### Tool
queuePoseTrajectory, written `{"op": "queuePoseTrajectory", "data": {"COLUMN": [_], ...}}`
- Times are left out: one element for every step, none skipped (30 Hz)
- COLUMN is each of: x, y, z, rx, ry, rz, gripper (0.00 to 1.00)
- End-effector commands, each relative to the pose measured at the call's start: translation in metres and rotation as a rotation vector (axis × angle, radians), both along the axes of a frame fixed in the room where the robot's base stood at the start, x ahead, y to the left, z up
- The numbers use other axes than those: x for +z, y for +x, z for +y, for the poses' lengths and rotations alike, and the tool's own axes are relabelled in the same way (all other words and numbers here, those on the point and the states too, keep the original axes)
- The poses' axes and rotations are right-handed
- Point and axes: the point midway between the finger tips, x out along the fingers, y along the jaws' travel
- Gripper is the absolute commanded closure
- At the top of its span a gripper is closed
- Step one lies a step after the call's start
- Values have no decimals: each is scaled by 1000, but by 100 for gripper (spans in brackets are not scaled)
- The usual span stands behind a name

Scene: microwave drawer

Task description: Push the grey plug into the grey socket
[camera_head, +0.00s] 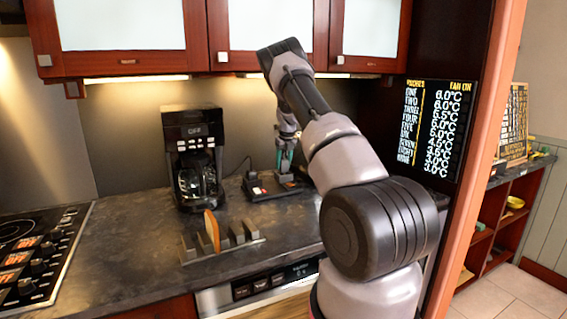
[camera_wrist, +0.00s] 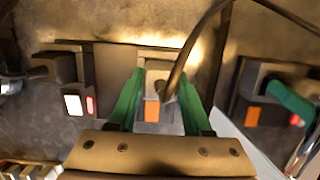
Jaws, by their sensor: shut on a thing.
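In the wrist view my gripper (camera_wrist: 155,108) has its two green fingers closed on the sides of the grey plug (camera_wrist: 158,70), a small block with a dark cable rising from it. A grey block with an orange patch (camera_wrist: 152,110) shows between the fingers, right by the plug; it looks like the grey socket, but how deep the plug sits in it cannot be told. In the head view my gripper (camera_head: 286,158) points down over the dark socket board (camera_head: 262,192) at the back of the counter, and the plug is mostly hidden by the fingers.
A dark block with white and red patches (camera_wrist: 72,104) is left of the fingers. Another dark block with an orange patch and a green part (camera_wrist: 252,116) is right. A coffee maker (camera_head: 194,155) stands left of the board, and a slotted rack (camera_head: 222,240) in front.

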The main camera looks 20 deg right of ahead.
Motion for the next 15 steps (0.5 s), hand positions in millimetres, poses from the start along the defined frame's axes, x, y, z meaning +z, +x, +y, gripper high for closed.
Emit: {"op": "queuePoseTrajectory", "data": {"x": [-1, -2, -3, -4, -4, -5, -6, -7, -8, -9, -9, -10, -11, -12, -13], "y": [0, 0, 0, 0, 0, 0, 0, 0, 0, 0, 0, 0, 0, 0, 0], "z": [0, 0, 0, 0, 0, 0, 0, 0, 0, 0, 0, 0, 0, 0, 0], "rx": [0, 0, 0, 0, 0, -1, -1, -1, -1, -1, -1, -1, -1, -1, -1], "ry": [0, 0, 0, 0, 0, 0, 1, 1, 1, 1, 1, 1, 1, 1, 1], "rz": [0, 0, 0, 0, 0, 0, 0, 0, 0, 0, 0, 0, 0, 0, 0], "gripper": [100, 100, 100, 100, 100, 100, 100, 100, 100, 100, 100, 100, 100, 100, 100]}}
